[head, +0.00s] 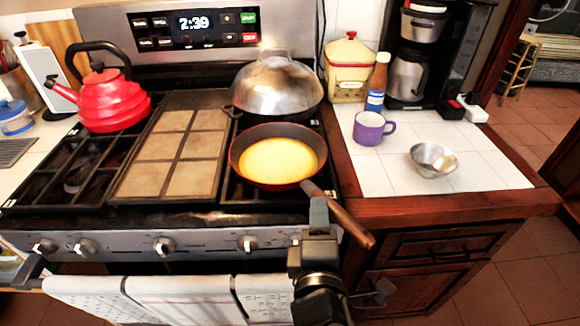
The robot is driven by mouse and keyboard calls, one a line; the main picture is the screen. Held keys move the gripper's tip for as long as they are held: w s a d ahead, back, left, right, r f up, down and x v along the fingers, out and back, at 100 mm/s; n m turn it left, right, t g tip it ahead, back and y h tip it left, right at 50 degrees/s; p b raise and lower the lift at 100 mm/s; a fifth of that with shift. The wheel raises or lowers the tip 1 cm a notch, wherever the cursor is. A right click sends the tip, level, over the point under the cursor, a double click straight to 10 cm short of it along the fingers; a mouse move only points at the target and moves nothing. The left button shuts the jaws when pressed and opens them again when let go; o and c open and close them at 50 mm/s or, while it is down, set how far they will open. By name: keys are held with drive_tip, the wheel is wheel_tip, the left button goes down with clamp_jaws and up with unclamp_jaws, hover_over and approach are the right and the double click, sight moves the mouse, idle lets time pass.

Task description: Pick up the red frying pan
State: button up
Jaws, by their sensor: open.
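The red frying pan (275,134) sits on the front right of the stove, with something yellow (278,165) covering its bottom. Its brown wooden handle (349,222) points toward the front right, past the stove's edge. My gripper (318,200) is at the handle, close to where it joins the pan. The fingers look edge-on and overlap the handle in the picture. The jaws are open, and I cannot tell whether they touch the handle or straddle it.
A domed metal lid (275,88) covers a pan right behind the frying pan. A flat griddle (170,150) and a red kettle (112,100) are to the left. A purple mug (370,128) and a metal bowl (433,159) stand on the right counter. Towels (180,300) hang in front.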

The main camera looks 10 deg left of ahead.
drive_tip(key=x, duration=0.3)
drive_tip(key=shift+w, duration=0.2)
drive_tip(key=shift+d, duration=0.1)
clamp_jaws()
idle(1.1)
drive_tip(key=shift+r, duration=0.1)
